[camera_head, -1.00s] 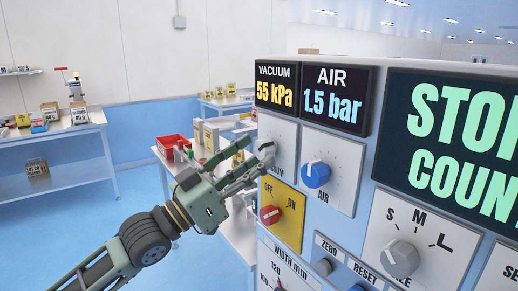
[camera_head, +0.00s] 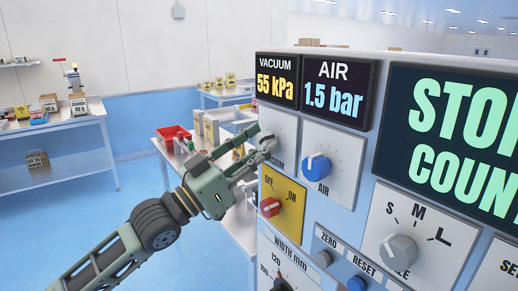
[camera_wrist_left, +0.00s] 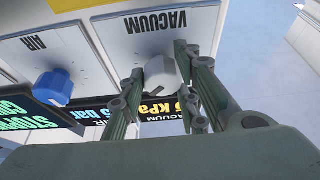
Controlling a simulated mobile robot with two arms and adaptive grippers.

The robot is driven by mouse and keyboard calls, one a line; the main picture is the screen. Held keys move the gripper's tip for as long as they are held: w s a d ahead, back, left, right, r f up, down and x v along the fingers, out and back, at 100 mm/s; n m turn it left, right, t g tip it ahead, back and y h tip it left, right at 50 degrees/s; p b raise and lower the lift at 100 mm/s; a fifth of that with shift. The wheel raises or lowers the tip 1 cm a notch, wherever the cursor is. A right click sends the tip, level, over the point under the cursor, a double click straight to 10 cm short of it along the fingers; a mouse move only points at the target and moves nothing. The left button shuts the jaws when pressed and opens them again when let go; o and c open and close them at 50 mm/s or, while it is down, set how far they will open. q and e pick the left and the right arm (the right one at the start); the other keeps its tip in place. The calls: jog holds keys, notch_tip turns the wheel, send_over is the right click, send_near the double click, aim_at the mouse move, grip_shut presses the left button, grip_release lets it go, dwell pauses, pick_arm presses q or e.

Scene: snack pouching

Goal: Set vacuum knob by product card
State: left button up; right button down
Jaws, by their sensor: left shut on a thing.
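The vacuum knob is a grey-white dial (camera_wrist_left: 160,73) on a white plate marked VACUUM. In the head view it is mostly hidden by my fingers. My left gripper (camera_head: 262,150) is shut on it; in the left wrist view its fingers (camera_wrist_left: 158,88) sit on both sides of the knob. The vacuum display (camera_head: 276,80) above reads 55 kPa. It shows upside down and partly covered in the left wrist view (camera_wrist_left: 160,110). No product card can be made out in these views. My right gripper is not in view.
The blue AIR knob (camera_head: 317,168) is just right of the vacuum plate, under a 1.5 bar display (camera_head: 339,96). The red OFF/ON switch (camera_head: 270,207) is just below. A table with a red bin (camera_head: 173,137) and boxes stands behind my left arm.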

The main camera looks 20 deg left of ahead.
pick_arm(q)
jog(key=shift+s+d+f+n+y+p, duration=0.1)
jog(key=shift+d+f+n+y+p, duration=0.1)
jog(key=shift+n+y+p, duration=0.1)
jog(key=shift+r, duration=0.1)
jog(key=n+y+p, duration=0.1)
jog(key=n+p, duration=0.1)
jog(key=n+t+y+p, duration=0.1)
jog(key=n+p, duration=0.3)
jog(key=shift+d+r+y+p, duration=0.1)
jog(key=shift+r+y+p, duration=0.2)
jog(key=shift+y+p, duration=0.1)
jog(key=shift+s+f+n+t+y+p, duration=0.1)
jog(key=shift+n+t+y+p, duration=0.25)
jog(key=shift+n+p, duration=0.65)
jog(key=o, duration=0.8)
jog(key=shift+o, duration=1)
jog(key=shift+d, duration=0.15)
